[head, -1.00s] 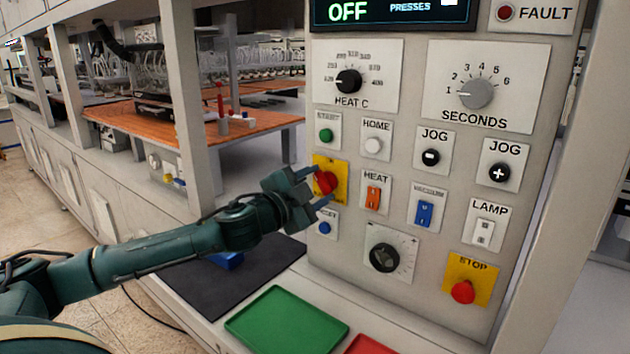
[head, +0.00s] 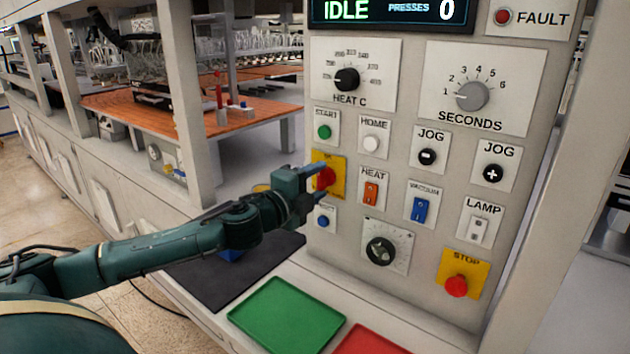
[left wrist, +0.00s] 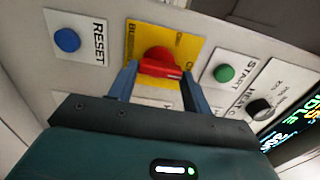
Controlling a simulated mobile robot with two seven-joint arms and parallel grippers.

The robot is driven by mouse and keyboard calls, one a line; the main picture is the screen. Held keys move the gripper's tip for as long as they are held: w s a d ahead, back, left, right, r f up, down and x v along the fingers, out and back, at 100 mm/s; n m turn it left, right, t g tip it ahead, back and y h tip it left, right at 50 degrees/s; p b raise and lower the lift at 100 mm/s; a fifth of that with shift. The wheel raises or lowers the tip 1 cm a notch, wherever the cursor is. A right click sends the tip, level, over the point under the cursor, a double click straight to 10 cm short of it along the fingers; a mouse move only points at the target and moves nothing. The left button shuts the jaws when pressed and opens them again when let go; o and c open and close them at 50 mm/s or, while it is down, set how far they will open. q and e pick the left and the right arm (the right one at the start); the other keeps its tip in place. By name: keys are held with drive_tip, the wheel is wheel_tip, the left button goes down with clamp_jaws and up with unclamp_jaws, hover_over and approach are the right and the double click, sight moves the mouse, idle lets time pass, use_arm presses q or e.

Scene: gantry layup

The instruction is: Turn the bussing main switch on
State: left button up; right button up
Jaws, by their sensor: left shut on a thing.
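The bussing main switch is a red rotary handle (head: 325,178) on a yellow plate (head: 342,170), on the left side of the grey control panel. It also shows in the left wrist view as the red handle (left wrist: 160,62) on its yellow plate (left wrist: 183,45). My left gripper (head: 318,184) is at the switch, with its blue fingers on either side of the red handle, shut on it. The display (head: 392,11) at the panel's top reads IDLE with PRESSES 0. My right gripper is not in view.
Close to the switch are the green START button (head: 324,132), the blue RESET button (head: 322,221) and the orange HEAT rocker (head: 371,192). A red STOP button (head: 456,286) sits lower right. A green tray (head: 287,315) and a red tray (head: 370,342) lie below the panel.

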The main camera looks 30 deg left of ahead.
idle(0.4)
use_arm(q)
drive_tip(key=o, duration=1)
